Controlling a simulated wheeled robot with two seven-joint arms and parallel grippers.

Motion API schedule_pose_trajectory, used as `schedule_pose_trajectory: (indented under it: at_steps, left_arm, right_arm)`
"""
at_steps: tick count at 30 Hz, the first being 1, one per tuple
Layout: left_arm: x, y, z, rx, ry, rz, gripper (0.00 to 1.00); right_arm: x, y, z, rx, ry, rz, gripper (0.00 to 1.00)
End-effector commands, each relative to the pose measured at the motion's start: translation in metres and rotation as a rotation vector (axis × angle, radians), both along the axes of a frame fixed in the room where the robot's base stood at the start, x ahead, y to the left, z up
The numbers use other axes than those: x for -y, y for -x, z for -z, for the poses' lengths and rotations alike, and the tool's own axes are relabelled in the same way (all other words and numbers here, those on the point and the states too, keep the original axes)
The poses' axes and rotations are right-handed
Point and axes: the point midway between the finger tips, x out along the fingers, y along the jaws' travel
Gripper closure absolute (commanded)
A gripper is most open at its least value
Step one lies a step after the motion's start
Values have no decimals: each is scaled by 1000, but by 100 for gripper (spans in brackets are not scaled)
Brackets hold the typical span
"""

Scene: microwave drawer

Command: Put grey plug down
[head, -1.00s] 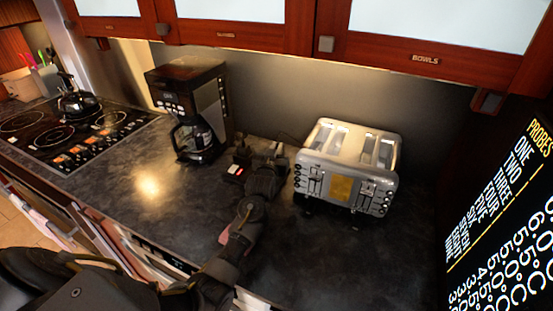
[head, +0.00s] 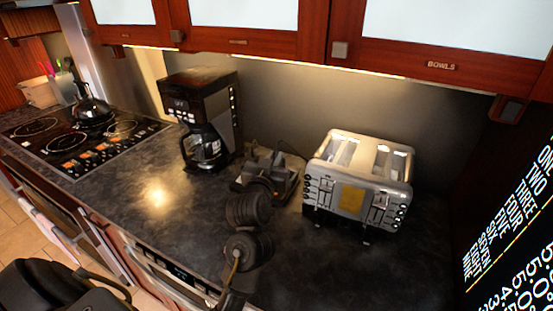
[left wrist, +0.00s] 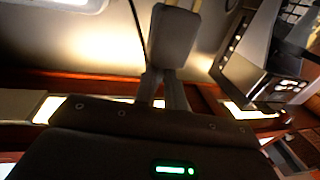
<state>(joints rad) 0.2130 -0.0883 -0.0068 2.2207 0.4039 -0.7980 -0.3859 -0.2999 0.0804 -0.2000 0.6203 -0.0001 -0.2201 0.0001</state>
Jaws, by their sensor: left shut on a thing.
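My left gripper (head: 276,160) is over the back of the dark counter, between the coffee maker and the toaster. In the left wrist view its fingers (left wrist: 164,90) are closed together below a grey block that looks like the grey plug (left wrist: 174,38), held at their tips. In the head view the plug is too small and dark to tell apart from the gripper. Whether it touches the counter cannot be told. My right gripper is not in view.
The silver toaster (head: 358,185) stands close right of the gripper. The black coffee maker (head: 200,115) stands to its left; a stove (head: 80,140) with a kettle (head: 92,108) is farther left. Wooden cabinets (head: 420,62) hang above. The front counter (head: 330,270) is clear.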

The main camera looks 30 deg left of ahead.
Motion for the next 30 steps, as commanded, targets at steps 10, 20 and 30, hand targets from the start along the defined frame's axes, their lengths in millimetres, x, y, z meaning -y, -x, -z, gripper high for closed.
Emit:
schedule_pose_trajectory:
  at_steps: [10, 20, 30]
  left_arm:
    - [2, 1, -6, 4, 3, 2, 100]
    - [55, 45, -3, -6, 0, 140, 100]
    - [95, 99, 59, -6, -1, 252, 100]
  right_arm:
    - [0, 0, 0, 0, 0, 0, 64]
    - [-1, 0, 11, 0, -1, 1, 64]
    - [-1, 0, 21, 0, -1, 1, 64]
